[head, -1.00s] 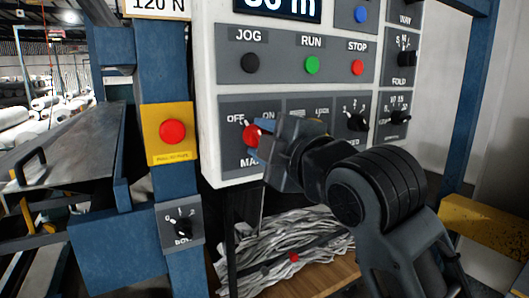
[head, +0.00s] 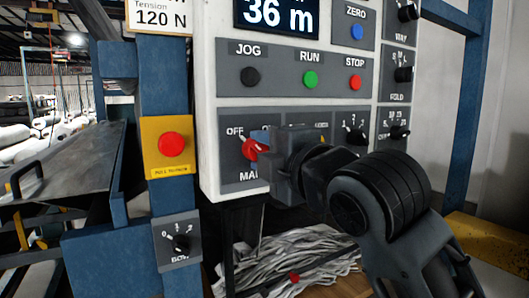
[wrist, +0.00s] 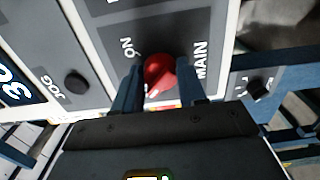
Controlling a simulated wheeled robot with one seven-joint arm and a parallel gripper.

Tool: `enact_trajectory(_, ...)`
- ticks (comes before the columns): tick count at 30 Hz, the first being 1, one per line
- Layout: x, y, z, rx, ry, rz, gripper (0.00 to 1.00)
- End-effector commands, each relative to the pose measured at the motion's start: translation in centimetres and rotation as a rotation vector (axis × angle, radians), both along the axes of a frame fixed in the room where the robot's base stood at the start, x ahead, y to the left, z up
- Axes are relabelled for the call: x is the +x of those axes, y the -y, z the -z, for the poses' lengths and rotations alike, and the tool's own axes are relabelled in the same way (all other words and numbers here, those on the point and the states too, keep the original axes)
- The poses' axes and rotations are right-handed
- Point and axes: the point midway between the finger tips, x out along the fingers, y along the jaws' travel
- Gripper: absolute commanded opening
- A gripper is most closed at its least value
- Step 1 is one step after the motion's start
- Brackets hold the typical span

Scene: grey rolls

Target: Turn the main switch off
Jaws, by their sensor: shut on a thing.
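The main switch is a red rotary knob (head: 250,150) on the lower left of the grey control panel, above the partly hidden label MAIN. OFF reads at its upper left; my gripper covers the ON label in the head view. My gripper (head: 259,147) reaches in from the right and is shut on the knob. In the wrist view the red knob (wrist: 158,70) sits between the two blue fingers of my gripper (wrist: 161,78), with ON and MAIN on either side. I cannot tell exactly where the knob points.
JOG (head: 250,77), RUN (head: 310,79) and STOP (head: 355,82) buttons sit just above. A red button on a yellow plate (head: 171,144) and a small rotary switch (head: 181,243) are on the blue post at left. More dark knobs (head: 397,132) are at right.

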Motion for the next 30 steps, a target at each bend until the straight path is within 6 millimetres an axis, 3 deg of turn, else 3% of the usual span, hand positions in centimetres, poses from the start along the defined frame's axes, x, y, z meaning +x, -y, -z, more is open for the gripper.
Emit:
enact_trajectory(1,-0.1,-0.2,0.1,-0.003,-0.001,-0.004,0.11)
enact_trajectory(2,-0.1,-0.2,0.1,-0.003,-0.001,-0.004,0.42)
enact_trajectory(9,-0.1,-0.1,0.1,-0.001,-0.001,-0.003,0.65)
enact_trajectory(20,-0.6,0.4,0.1,0.001,0.0,-0.001,0.67)
enact_trajectory(30,-5.0,3.3,0.2,0.001,0.0,-0.001,0.67)
